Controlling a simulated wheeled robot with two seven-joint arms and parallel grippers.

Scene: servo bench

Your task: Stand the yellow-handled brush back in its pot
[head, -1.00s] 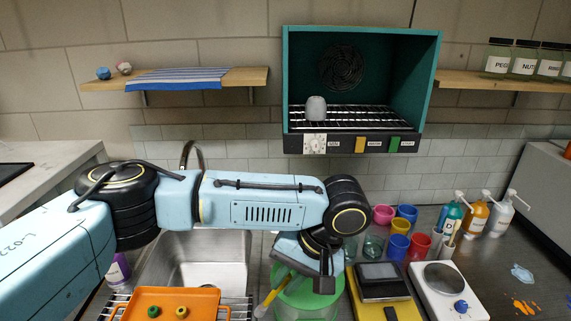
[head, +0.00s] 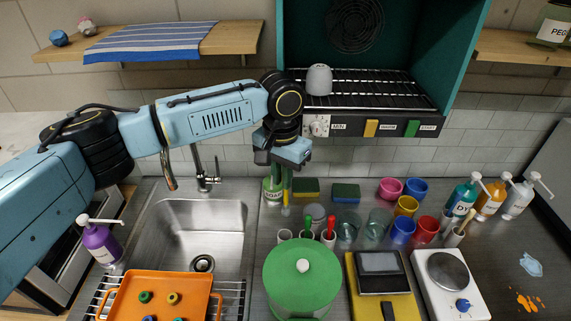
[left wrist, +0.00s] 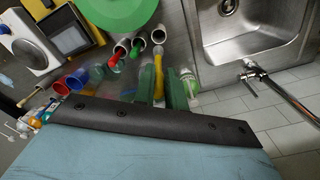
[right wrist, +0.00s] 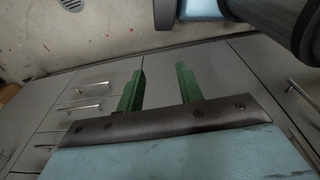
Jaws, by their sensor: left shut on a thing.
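My left gripper (head: 283,190) is shut on the yellow-handled brush (head: 285,210), which hangs roughly upright below the fingers. In the left wrist view the yellow handle (left wrist: 158,68) shows between the green fingers (left wrist: 160,84), its end towards the small white pots. The leftmost pot (head: 284,236) looks empty and lies just in front of the brush in the head view; it also shows in the left wrist view (left wrist: 158,33). The brush appears apart from it. My right gripper (right wrist: 160,75) is open and empty, facing grey drawers.
Two neighbouring pots hold a green-handled (head: 308,222) and a red-handled (head: 330,222) tool. A large green-lidded container (head: 301,275) stands in front. A soap bottle (head: 272,190) and sponges (head: 305,188) are behind. The sink (head: 200,235) is left; coloured cups (head: 405,206) are right.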

